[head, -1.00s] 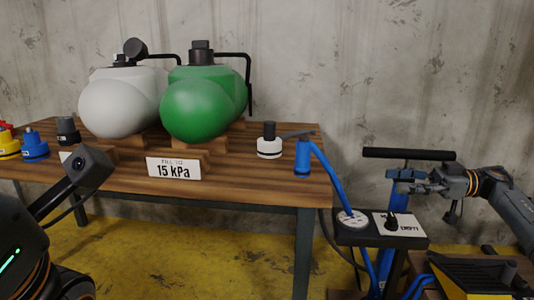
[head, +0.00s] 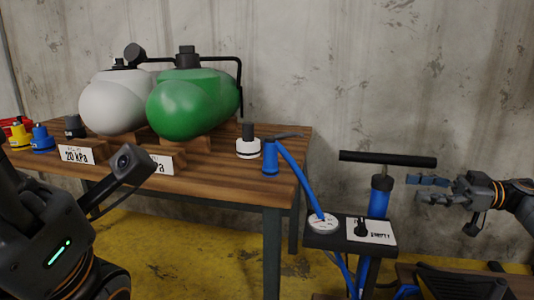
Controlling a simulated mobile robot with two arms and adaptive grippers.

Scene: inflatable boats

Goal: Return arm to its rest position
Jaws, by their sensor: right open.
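My right gripper (head: 428,188) is open and empty at the right of the head view. Its fingers point left toward the blue floor pump (head: 378,204), just right of its shaft and below the black T-handle (head: 388,159), with a visible gap. The right arm comes in from the right edge. My left arm (head: 45,245) fills the lower left, with its camera (head: 128,164) in front of the table. The left gripper's fingers do not show.
A wooden table (head: 225,185) holds a white float (head: 110,105), a green float (head: 190,105), several valve fittings and pressure cards. A small stand (head: 325,243) carries a gauge (head: 322,224), with a blue hose (head: 300,180) rising to the table. A dark crate (head: 460,285) sits lower right.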

